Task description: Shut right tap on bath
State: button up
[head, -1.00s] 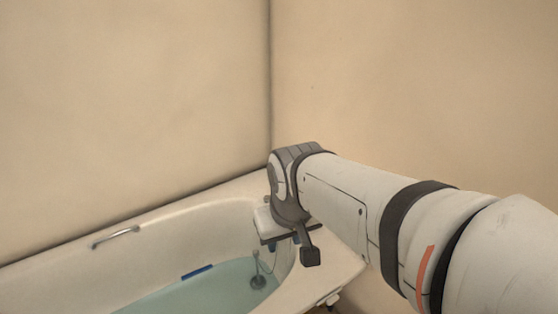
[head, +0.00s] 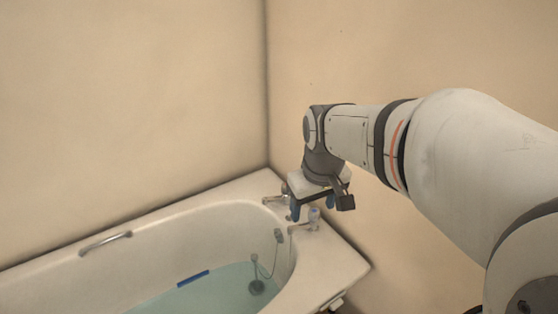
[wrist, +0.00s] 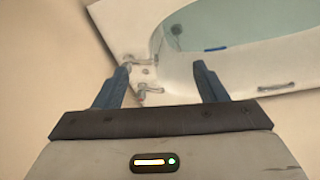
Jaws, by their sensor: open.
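The white bath (head: 345,262) has two taps at its end. The right tap (head: 313,217) has a pale bluish top and stands on the rim. The left tap (head: 277,199) is nearer the wall corner and partly behind my gripper. My gripper (head: 312,208) is open and empty, its blue fingers pointing down close to the right tap. In the wrist view, the fingers (wrist: 160,72) are apart. The right tap (wrist: 127,62) appears by the left fingertip, the left tap (wrist: 151,89) lower between the fingers. Whether a finger touches a tap cannot be told.
Bluish water (head: 228,289) lies in the bath, with a plug and chain (head: 258,282) near the tap end. A metal grab handle (head: 105,243) is on the far rim. Beige walls (head: 130,90) meet in a corner close behind the taps.

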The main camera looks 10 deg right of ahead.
jog(key=w+d+f+n+b, duration=0.4)
jog(key=w+f+b, duration=0.3)
jog(key=w, duration=0.6)
jog(key=n+g+b, duration=0.2)
jog(key=n+b, duration=0.4)
jog(key=b, duration=0.1)
send_over(314, 211)
notch_tip(314, 211, down, 22)
jog(key=shift+d+r, duration=0.1)
jog(key=shift+r, duration=0.15)
notch_tip(314, 211, down, 7)
jog(key=shift+w+r+b, duration=0.1)
jog(key=shift+b, duration=0.95)
jog(key=shift+f, duration=0.5)
jog(key=c, duration=1)
